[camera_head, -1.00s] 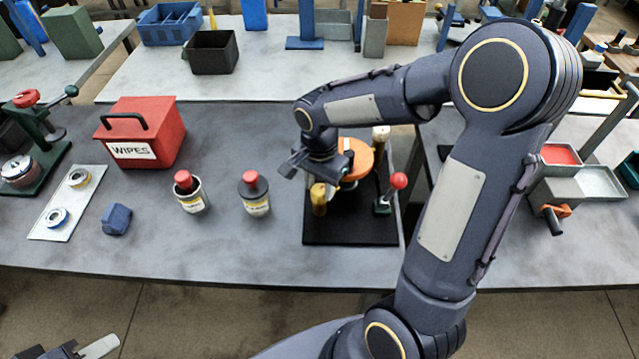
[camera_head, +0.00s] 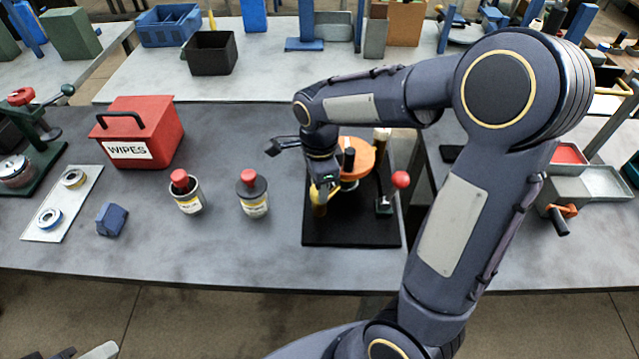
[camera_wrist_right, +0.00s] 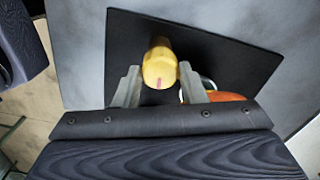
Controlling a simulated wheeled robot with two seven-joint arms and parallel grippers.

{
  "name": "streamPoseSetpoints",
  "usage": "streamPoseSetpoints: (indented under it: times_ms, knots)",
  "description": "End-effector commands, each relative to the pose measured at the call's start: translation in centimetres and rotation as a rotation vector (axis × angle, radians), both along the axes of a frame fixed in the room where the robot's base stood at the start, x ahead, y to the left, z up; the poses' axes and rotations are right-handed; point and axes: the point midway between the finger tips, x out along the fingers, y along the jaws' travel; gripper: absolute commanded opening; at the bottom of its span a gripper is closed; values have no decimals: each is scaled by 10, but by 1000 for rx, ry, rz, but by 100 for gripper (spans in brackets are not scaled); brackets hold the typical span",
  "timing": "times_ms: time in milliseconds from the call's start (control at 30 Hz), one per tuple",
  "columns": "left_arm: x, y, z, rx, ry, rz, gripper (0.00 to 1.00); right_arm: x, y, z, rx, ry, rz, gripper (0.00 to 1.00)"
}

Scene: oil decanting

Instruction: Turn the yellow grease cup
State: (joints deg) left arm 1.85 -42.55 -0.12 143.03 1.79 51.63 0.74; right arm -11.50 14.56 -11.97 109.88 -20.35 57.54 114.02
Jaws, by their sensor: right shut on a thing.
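The yellow grease cup (camera_head: 319,209) stands on the black base plate (camera_head: 350,233), mostly under my right gripper in the head view. In the right wrist view the yellow cup (camera_wrist_right: 159,66) shows a red mark on its end and sits between the two grey fingers. My right gripper (camera_head: 323,190) is shut on it. An orange round part (camera_head: 357,158) is just behind, partly hidden by my wrist. Only a bit of my left gripper (camera_head: 92,352) shows at the bottom left edge; its jaws cannot be made out.
A red-knobbed lever (camera_head: 401,180) stands on the right of the plate. Two red-capped containers (camera_head: 186,193) (camera_head: 252,195), a blue block (camera_head: 113,219), a tray with rings (camera_head: 62,203) and a red WIPES box (camera_head: 143,132) are to the left. The front table strip is clear.

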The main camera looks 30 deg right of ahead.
Motion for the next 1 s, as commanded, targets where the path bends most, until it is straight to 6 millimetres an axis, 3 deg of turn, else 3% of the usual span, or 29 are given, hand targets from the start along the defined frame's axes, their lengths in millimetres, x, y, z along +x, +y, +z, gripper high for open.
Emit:
streamPoseSetpoints:
  times_ms: [700,733,867,1000]
  knots:
    - [0,0,0,0,0,0,36,0,0,1,0,-1,-84,15]
    - [0,0,0,0,0,0,36,0,0,1,0,-1,-84,40]
    - [0,0,0,0,0,0,36,0,0,0,0,-1,-83,57]
    - [0,0,-1,0,0,0,36,0,0,0,0,-1,-83,59]
